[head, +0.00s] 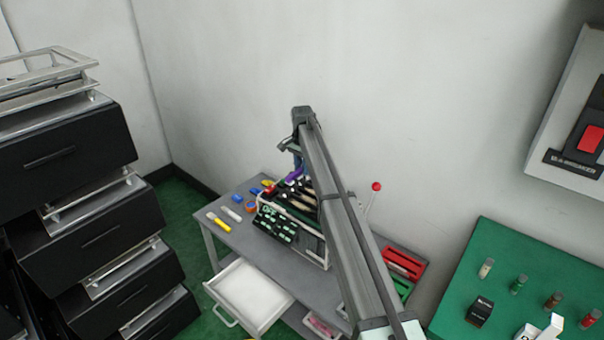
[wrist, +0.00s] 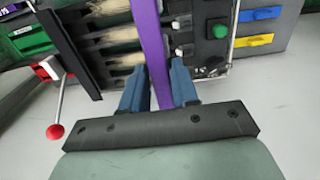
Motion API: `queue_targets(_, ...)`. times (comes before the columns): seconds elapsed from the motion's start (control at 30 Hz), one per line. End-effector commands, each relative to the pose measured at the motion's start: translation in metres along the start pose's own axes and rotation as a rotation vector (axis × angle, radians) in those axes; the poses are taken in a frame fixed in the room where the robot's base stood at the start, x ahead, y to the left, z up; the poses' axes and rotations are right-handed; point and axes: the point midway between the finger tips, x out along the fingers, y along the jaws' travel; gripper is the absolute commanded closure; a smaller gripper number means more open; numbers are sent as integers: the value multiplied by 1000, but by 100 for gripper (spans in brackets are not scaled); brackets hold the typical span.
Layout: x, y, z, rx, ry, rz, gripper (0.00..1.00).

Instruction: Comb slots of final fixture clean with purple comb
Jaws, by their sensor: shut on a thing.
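My gripper (wrist: 158,80) has two blue fingers shut on the purple comb (wrist: 147,35), a long flat strip that runs up out of the wrist view. In the head view the comb (head: 293,175) shows as a small purple patch over the top of the fixture (head: 318,250). The fixture has dark slots with beige, fuzzy-looking matter (wrist: 122,56) in them in the wrist view. The comb lies across the right part of these slots in that view; I cannot tell whether it touches them. The comb's far end is out of the wrist view, and my arm hides part of the fixture in the head view.
A lever with a red ball (wrist: 55,131) stands beside the fixture. Blue and yellow pieces (head: 219,222) lie on the left of the grey table (head: 228,238). A white drawer (head: 250,290) is open in front. Red and green trays (head: 402,263) sit at right.

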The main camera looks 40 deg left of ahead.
Motion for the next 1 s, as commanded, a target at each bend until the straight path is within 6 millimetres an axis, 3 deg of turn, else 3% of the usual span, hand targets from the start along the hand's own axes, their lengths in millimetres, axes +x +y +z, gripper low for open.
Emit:
queue_targets(0.67,46,0,0,0,-1,1,95)
queue_targets(0.93,68,0,0,0,-1,1,95)
queue_targets(1.0,82,0,0,0,-2,2,95)
